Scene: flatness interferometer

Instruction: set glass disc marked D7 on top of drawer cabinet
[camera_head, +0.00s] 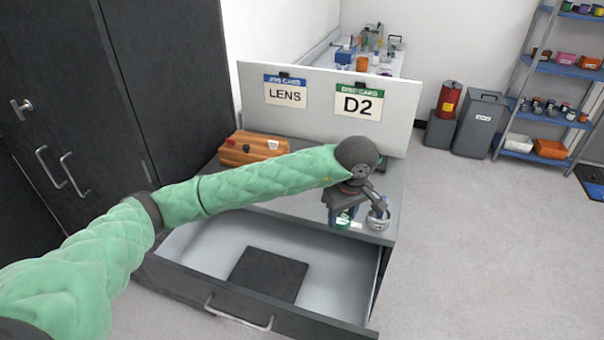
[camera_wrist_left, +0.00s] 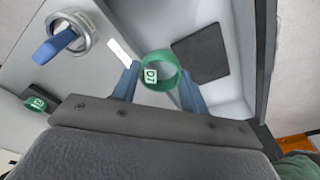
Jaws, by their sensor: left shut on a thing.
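The glass disc marked D7 (camera_wrist_left: 160,72) has a green rim and sits between the blue fingers of my left gripper (camera_wrist_left: 158,84) in the left wrist view. In the head view my left gripper (camera_head: 346,203) points down near the front right of the drawer cabinet's top (camera_head: 292,203), with the green disc (camera_head: 345,218) below it. The gripper is shut on the disc. I cannot tell whether the disc touches the cabinet top. My right gripper is not in view.
The cabinet's drawer (camera_head: 205,246) is open, with a dark mat (camera_head: 268,275) inside. Another green disc (camera_wrist_left: 38,104) lies nearby. An orange case (camera_head: 254,148) and a board with LENS and D2 cards (camera_head: 320,120) stand behind.

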